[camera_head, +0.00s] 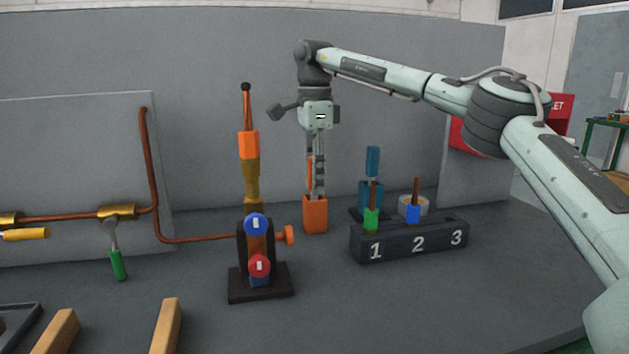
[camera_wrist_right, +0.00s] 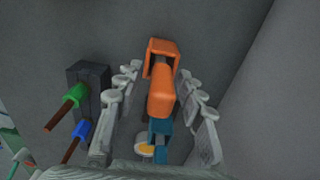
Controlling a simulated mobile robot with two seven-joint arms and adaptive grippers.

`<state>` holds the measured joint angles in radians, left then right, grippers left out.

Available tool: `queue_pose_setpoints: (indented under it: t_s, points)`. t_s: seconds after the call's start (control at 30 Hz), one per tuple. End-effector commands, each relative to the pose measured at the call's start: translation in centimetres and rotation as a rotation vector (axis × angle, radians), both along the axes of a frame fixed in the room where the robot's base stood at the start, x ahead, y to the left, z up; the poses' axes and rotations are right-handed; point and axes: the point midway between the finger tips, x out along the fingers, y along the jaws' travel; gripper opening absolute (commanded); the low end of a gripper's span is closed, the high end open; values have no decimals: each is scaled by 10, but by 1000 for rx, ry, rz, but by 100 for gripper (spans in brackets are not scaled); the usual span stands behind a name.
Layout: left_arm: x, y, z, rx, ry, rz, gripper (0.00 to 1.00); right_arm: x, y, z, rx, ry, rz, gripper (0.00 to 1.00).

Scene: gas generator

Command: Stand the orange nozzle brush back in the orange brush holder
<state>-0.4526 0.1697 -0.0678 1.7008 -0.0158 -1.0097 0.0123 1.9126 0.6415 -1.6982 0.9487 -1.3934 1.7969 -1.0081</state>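The orange brush holder (camera_head: 315,216) stands upright on the bench right of the central valve stand. The orange nozzle brush (camera_head: 309,173) shows as an upright orange strip just above the holder, partly hidden by my right gripper (camera_head: 316,180). My right gripper points down over the holder. In the right wrist view the brush (camera_wrist_right: 160,93) lies between the spread fingers (camera_wrist_right: 160,72), with a clear gap on its left side. The holder (camera_wrist_right: 163,46) shows beyond it. I cannot tell whether the brush's lower end is inside the holder. My left gripper is not in view.
A teal brush (camera_head: 372,160) stands in its teal holder (camera_head: 370,192) behind right. A numbered dark block (camera_head: 395,247) holds green and blue tools. The valve stand (camera_head: 262,285) rises close left. A tape roll (camera_head: 411,205) sits behind the block. The front right bench is clear.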

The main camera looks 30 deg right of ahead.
Motion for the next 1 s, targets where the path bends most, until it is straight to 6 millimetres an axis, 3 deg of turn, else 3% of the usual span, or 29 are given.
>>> queue_pose_setpoints:
  t_s: [0.03,0.2,0.4,1.0]
  points:
    - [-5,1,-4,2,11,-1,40,1,1,18,2,-8,0,39]
    - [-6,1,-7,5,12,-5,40,-1,-1,51,2,-7,-1,39]
    - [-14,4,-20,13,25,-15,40,-2,-2,73,1,-3,-1,39]
    - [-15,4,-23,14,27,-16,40,-2,-1,75,6,-4,2,39]
